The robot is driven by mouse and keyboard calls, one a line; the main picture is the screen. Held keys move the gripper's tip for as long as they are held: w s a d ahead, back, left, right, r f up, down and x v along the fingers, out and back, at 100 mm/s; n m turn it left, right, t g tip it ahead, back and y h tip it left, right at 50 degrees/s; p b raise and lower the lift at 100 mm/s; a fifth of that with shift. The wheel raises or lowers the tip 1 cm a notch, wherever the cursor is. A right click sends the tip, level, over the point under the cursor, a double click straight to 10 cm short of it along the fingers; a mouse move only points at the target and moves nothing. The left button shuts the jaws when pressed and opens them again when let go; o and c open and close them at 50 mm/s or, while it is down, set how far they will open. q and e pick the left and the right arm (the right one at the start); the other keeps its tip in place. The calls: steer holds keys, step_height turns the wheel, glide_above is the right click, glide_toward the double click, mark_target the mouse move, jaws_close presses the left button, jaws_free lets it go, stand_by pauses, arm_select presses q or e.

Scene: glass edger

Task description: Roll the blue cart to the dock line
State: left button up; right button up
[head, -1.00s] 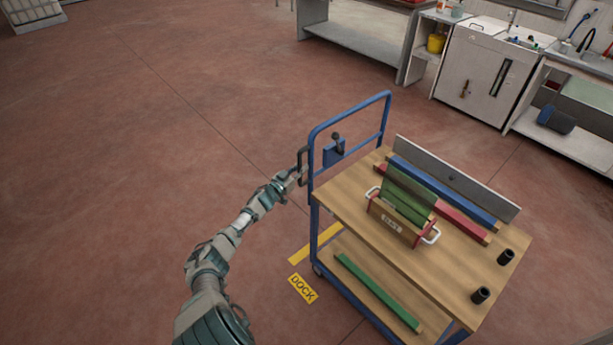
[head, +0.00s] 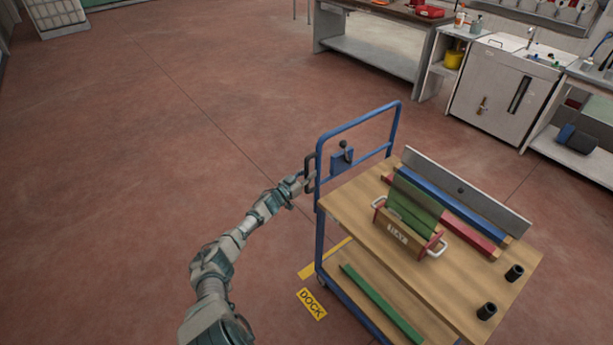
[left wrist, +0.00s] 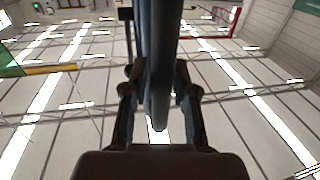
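The blue cart (head: 322,240) has a blue push frame, a wooden top deck and a lower shelf. My left gripper (head: 308,180) is at the upright on the left side of the push frame, by a dark handle (head: 311,172). In the left wrist view the two fingers (left wrist: 159,95) stand on either side of a blue-grey bar (left wrist: 160,60) and look closed around it. The yellow dock line (head: 312,270) lies on the floor, partly hidden under the cart's left end, with a DOCK label (head: 311,303) beside it. My right gripper is not in view.
The cart carries a wooden box (head: 398,238) of green panes, coloured bars, a grey rail (head: 465,190) and two black cups (head: 487,311). A workbench (head: 375,45) and a white cabinet (head: 497,88) stand behind. The red floor to the left is clear.

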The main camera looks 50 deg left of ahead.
arm_select(q)
steer(key=shift+o, duration=0.6)
steer(key=shift+s+d+f, duration=0.1)
steer(key=shift+f, duration=0.05)
steer(key=shift+s+f, duration=0.25)
steer(key=shift+s, duration=0.2)
steer(key=s+d, duration=0.2)
steer(key=s, duration=0.8)
steer(key=shift+s+r, duration=0.2)
steer(key=shift+s, duration=0.2)
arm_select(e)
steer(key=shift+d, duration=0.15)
arm_select(q)
steer(key=shift+d, duration=0.1)
